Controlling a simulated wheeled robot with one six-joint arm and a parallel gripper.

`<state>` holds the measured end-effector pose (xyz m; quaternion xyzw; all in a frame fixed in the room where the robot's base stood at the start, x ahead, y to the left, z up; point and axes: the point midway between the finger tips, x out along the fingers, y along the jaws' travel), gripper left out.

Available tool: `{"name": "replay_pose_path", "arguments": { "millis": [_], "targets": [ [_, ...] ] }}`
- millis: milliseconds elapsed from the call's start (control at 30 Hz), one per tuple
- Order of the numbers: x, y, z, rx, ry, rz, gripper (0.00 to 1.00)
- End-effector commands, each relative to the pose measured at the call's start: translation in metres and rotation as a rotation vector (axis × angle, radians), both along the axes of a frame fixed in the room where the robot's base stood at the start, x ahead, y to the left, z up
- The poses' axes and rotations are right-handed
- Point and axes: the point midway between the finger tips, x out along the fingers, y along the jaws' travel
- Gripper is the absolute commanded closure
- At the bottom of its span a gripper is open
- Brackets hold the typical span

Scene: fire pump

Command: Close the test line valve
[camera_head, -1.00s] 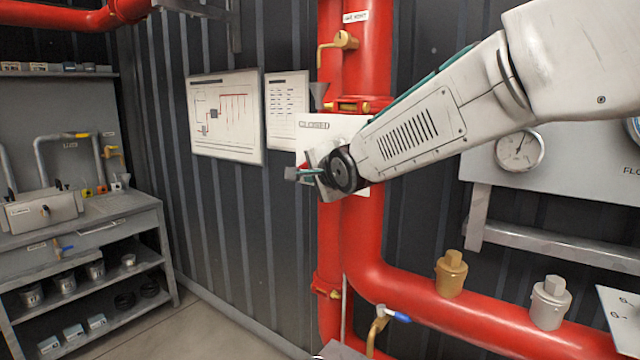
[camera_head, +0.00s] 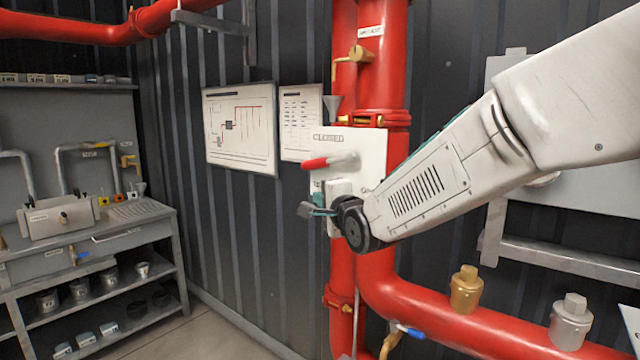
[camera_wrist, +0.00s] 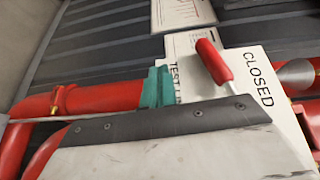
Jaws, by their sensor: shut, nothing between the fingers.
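The test line valve has a white plate (camera_head: 366,150) marked CLOSED at the top, fixed in front of the red vertical pipe. Its lever (camera_head: 328,161) has a red grip and points left, roughly level, under the CLOSED label. In the wrist view the red grip (camera_wrist: 214,62) stands beside the plate (camera_wrist: 258,75), where CLOSED and part of "TEST LIN" can be read. My gripper (camera_head: 310,210) is shut and empty, just below the lever and in front of the plate's lower part. A gap shows between it and the red grip. My wrist hides the plate's lower right.
Red pipes (camera_head: 440,305) run below and to the right, with a brass fitting (camera_head: 466,290) and a silver fitting (camera_head: 571,322) on top. A blue-handled small valve (camera_head: 408,331) sits low. A workbench (camera_head: 100,235) stands at left. Wall charts (camera_head: 240,128) hang behind.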

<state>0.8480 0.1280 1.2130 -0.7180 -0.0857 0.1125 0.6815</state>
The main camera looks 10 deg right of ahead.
Motion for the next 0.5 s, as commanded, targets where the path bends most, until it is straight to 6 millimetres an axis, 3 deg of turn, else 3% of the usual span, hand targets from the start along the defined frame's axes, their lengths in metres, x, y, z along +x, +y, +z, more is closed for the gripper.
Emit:
{"name": "replay_pose_path", "arguments": {
  "millis": [33, 200, 500],
  "targets": [
    [-0.014, -0.004, 0.002, 0.002, -0.007, 0.000, 1.00],
    [-0.049, -0.014, -0.004, 0.002, -0.006, -0.001, 1.00],
    [-0.080, -0.023, -0.011, 0.000, -0.004, -0.001, 1.00]
  ]
}}
